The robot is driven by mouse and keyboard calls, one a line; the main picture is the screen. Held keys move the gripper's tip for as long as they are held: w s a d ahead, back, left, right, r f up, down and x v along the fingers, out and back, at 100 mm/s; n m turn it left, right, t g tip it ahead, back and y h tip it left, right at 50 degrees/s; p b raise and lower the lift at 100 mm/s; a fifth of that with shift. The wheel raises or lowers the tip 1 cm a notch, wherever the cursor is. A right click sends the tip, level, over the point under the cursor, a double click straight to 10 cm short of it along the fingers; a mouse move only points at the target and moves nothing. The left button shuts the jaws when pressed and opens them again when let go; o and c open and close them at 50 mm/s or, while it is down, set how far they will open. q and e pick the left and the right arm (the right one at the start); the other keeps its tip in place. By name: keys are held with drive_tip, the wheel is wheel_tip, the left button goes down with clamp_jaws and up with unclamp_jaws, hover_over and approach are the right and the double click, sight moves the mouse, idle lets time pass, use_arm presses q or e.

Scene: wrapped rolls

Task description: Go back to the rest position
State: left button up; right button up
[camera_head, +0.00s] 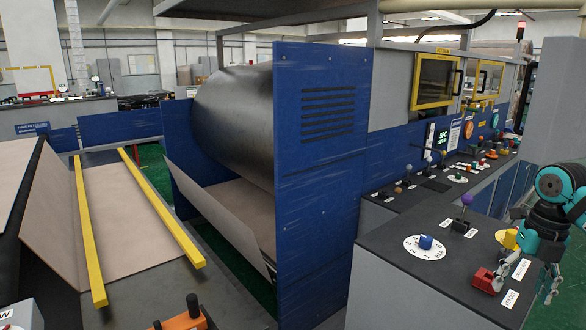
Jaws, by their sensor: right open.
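My right gripper (549,294) is at the right edge of the head view, at the end of a teal and dark arm. It points down with its fingers apart and nothing between them. It is in front of the right end of the dark control console (400,270), close to a red switch (484,279) with a white label. I cannot tell whether it touches the console. My left gripper is not in view.
A blue panel (322,210) stands in the middle beside a large dark roller (237,115). Brown sheet material (130,215) with yellow rails (165,212) lies at left. A dial with a blue knob (425,242) and a purple-topped lever (466,200) stand on the console.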

drive_tip(key=w+a+f+m+t+y+b, duration=0.1)
drive_tip(key=w+a+f+y, duration=0.4)
drive_tip(key=a+f, duration=0.55)
drive_tip(key=w+a+f+m+t+y+b, duration=0.1)
drive_tip(key=w+a+f+t+y, duration=0.15)
drive_tip(key=a+f+y, duration=0.65)
wheel_tip(320, 180, down, 18)
drive_tip(key=w+a+m+t+h+b, duration=0.1)
drive_tip(key=a+m+t+h, duration=0.25)
drive_tip(key=m+t, duration=0.65)
drive_tip(key=s+d+f+m+g+h+b, duration=0.15)
drive_tip(key=s+d+f+m+h, duration=0.35)
drive_tip(key=s+f, duration=0.65)
drive_tip(key=s+d+f+m+g+h, duration=0.1)
drive_tip(key=s+f+m+g+h, duration=0.25)
drive_tip(key=s+f+m, duration=0.75)
drive_tip(key=s+a+f+m+g+h, duration=0.1)
drive_tip(key=s+f+g, duration=0.3)
drive_tip(key=s, duration=1.1)
drive_tip(key=s+a+f+m+g+h, duration=0.1)
drive_tip(key=s+a+f+g, duration=0.1)
drive_tip(key=s+f, duration=0.9)
drive_tip(key=s+g, duration=0.1)
drive_tip(key=s, duration=0.3)
drive_tip(key=shift+s+g, duration=0.35)
